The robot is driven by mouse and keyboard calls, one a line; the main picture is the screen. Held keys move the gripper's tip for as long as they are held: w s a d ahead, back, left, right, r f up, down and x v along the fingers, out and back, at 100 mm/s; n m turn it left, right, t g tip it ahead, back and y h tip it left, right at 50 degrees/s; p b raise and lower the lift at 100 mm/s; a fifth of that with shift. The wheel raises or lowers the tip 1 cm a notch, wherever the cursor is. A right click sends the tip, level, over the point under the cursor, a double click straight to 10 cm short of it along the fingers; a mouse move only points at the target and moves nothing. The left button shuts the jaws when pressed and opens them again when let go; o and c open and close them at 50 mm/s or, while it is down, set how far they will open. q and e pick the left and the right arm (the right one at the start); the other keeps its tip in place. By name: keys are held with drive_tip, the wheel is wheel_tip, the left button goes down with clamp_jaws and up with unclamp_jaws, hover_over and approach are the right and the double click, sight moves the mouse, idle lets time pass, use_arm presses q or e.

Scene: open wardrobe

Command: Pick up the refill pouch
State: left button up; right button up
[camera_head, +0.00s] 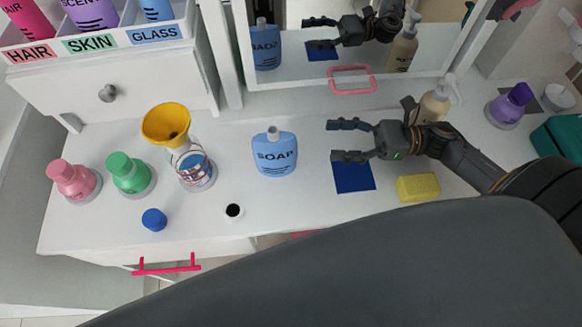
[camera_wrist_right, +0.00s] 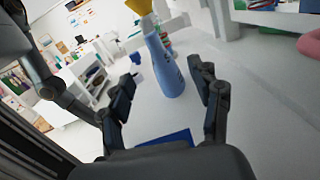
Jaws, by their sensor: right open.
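The refill pouch (camera_head: 274,156), light blue with a pale cap and the word SOAP, stands upright near the middle of the white counter. My right gripper (camera_head: 334,140) is open and empty to the right of the pouch, its fingers pointing left toward it with a gap between. In the right wrist view the pouch (camera_wrist_right: 165,66) appears ahead, between and beyond the open fingers (camera_wrist_right: 163,74). My left gripper is not in view.
A blue square (camera_head: 353,177) lies below my right gripper, with a yellow sponge (camera_head: 418,187) to its right. A beige pump bottle (camera_head: 434,106) stands behind the gripper. A bottle with a yellow funnel (camera_head: 166,123) stands left of the pouch. The mirror (camera_head: 300,80) is behind.

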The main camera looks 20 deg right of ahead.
drive_tip(key=shift+s+d+f+n+g, duration=0.2)
drive_tip(key=shift+d+f+n+g, duration=0.1)
drive_tip(key=shift+f+n, duration=0.35)
drive_tip(key=shift+a+r+n, duration=0.15)
drive_tip(key=shift+a+n, duration=0.1)
drive_tip(key=p, duration=0.2)
approach(275, 148)
drive_tip(key=w+a+f, duration=0.1)
drive_tip(key=w+a, duration=0.2)
drive_tip(key=shift+a+f, duration=0.15)
drive_tip(key=shift+f, duration=0.25)
drive_tip(key=shift+w+a, duration=0.15)
drive_tip(key=shift+a, duration=0.35)
drive_tip(key=p+x, duration=0.1)
drive_tip(key=x, duration=0.3)
drive_tip(key=shift+a+f+p, duration=0.15)
drive_tip(key=shift+a+p, duration=0.1)
drive_tip(key=shift+p, duration=0.15)
drive_tip(key=shift+a+f, duration=0.15)
drive_tip(key=shift+a, duration=0.15)
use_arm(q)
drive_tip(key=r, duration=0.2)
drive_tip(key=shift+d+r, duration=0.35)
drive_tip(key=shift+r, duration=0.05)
use_arm(e)
drive_tip(key=shift+c, duration=0.2)
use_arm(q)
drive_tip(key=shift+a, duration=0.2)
use_arm(e)
clamp_jaws()
